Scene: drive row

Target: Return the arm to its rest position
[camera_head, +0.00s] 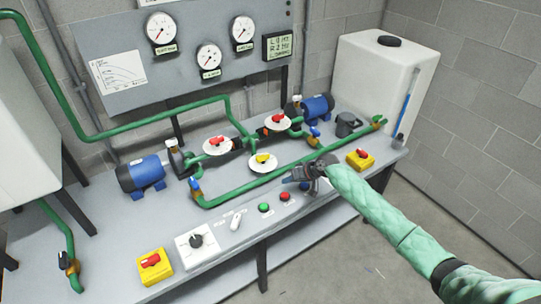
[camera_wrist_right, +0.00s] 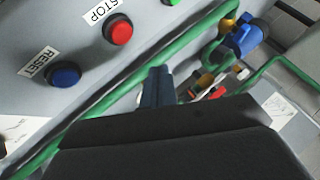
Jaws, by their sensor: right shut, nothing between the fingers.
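My right arm, in a pale green sleeve (camera_head: 385,213), reaches in from the lower right in the head view. Its gripper (camera_head: 293,178) is over the front part of the bench (camera_head: 225,236), near the push buttons. In the right wrist view the fingers (camera_wrist_right: 157,88) are together and hold nothing. That view shows the blue RESET button (camera_wrist_right: 65,74) and the red STOP button (camera_wrist_right: 118,32) beside the fingers; I cannot tell any contact. The arm and gripper hide part of the bench front. My left gripper is in neither view.
Green pipes (camera_head: 262,180), blue pumps (camera_head: 141,174) and valves stand behind the gripper. A yellow switch box (camera_head: 360,160) sits close to the forearm. A white tank (camera_head: 375,80) stands at the back right. The floor (camera_head: 400,250) at right looks clear.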

